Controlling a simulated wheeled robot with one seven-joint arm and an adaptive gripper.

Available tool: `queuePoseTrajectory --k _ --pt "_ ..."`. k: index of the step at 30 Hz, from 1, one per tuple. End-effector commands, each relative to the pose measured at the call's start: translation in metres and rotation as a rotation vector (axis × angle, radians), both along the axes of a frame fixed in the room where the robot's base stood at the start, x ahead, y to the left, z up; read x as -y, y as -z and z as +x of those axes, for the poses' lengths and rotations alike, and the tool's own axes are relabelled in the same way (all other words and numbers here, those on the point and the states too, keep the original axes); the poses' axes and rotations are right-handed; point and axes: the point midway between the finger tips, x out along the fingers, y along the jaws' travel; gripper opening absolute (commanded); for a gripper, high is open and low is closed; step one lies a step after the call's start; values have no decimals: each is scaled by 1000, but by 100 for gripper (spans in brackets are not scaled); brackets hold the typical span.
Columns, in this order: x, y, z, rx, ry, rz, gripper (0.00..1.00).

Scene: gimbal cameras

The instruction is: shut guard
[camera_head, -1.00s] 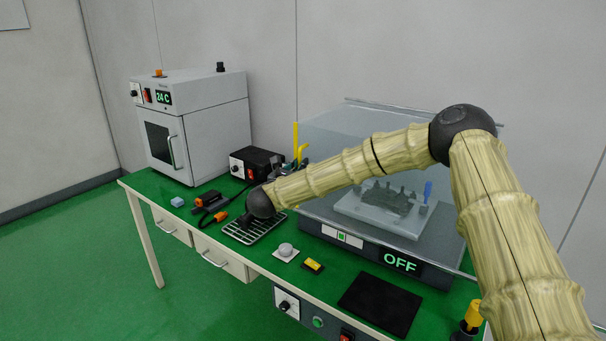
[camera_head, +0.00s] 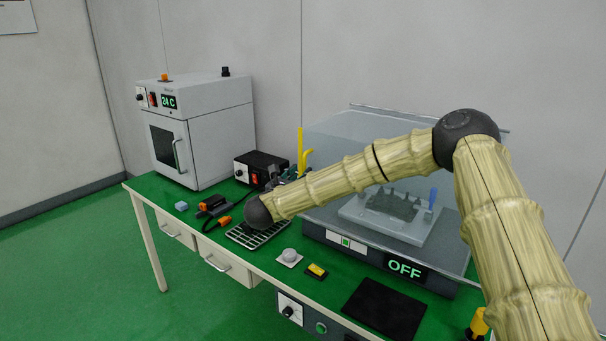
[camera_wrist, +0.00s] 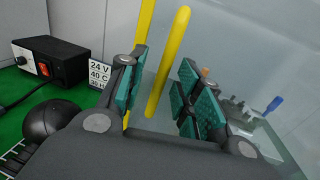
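The guard (camera_head: 335,128) is a clear cover over a machine with a dark base showing OFF (camera_head: 404,268). I cannot tell how far open it stands, as my arm crosses in front of it. A yellow upright bar (camera_head: 300,150) and a shorter bent yellow bar (camera_head: 306,160) stand at its left side. In the wrist view my gripper (camera_wrist: 160,88) is open. A slanted yellow bar (camera_wrist: 168,62) shows between its teal-padded fingers, apart from both pads. Another yellow bar (camera_wrist: 146,18) passes behind the left finger. The clear panel (camera_wrist: 235,60) fills the right side.
A grey oven (camera_head: 195,125) stands at the back left. A black power box (camera_head: 262,166) sits left of the guard. A metal grille (camera_head: 262,238), a grey knob (camera_head: 290,256), a yellow-black block (camera_head: 317,271) and a black mat (camera_head: 386,308) lie along the table front.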

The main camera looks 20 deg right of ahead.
Motion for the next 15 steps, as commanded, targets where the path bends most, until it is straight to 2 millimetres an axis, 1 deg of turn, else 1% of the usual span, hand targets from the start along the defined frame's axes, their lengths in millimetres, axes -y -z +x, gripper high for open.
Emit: queuePoseTrajectory --k 1,9,15 --pt "-7 0 -7 -1 -3 0 34" --pt "-38 0 -44 0 -2 0 34" --pt "-54 -1 -61 1 -2 0 34"
